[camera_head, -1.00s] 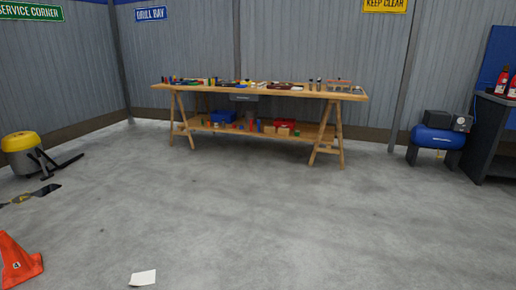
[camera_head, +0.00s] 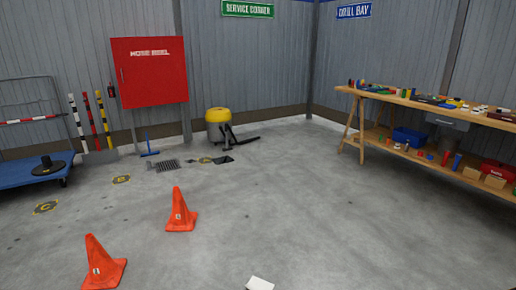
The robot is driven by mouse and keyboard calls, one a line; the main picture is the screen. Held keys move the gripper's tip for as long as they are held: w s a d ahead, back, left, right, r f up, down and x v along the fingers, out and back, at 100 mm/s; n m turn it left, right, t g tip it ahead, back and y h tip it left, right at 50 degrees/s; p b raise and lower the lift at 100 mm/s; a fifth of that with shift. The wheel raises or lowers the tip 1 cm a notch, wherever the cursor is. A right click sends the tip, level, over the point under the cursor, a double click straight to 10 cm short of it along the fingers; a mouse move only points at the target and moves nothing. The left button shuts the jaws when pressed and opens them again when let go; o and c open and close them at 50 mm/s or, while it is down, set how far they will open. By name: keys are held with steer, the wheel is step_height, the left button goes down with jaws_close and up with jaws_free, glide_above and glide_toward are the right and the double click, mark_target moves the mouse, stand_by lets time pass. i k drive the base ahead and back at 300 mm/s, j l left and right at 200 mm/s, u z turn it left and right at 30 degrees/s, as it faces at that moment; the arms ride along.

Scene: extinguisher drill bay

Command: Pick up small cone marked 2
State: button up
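Two orange cones stand upright on the concrete floor at the left. The farther cone (camera_head: 181,212) has a small white label with a dark mark, too small to read surely now; it looked like a 4 a second ago. The nearer cone (camera_head: 100,266) stands at the lower left with a pale label whose mark I cannot read. I cannot make out which cone, if either, is marked 2. My gripper is not in view.
A white paper (camera_head: 260,284) lies on the floor at the bottom. A workbench (camera_head: 425,103) stands right. A yellow-topped vacuum (camera_head: 218,127), a red hose reel cabinet (camera_head: 149,72) and a blue cart (camera_head: 33,172) line the back and left. The middle floor is clear.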

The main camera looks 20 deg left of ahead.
mark_target(105, 273)
steer(key=i+u, duration=0.25)
steer(key=u, duration=0.2)
steer(key=i+u, duration=0.25)
steer(key=u, duration=0.25)
steer(key=i+l+u, duration=0.2)
steer(key=u, duration=0.25)
steer(key=i+l+u, duration=0.15)
steer(key=u, duration=0.3)
steer(key=i+l+u, duration=0.45)
steer(key=u, duration=0.3)
steer(key=i+l+u, duration=0.15)
steer(key=l+u, duration=0.2)
steer(key=l, duration=0.15)
steer(key=i+l+u, duration=0.1)
steer(key=l+u, duration=0.3)
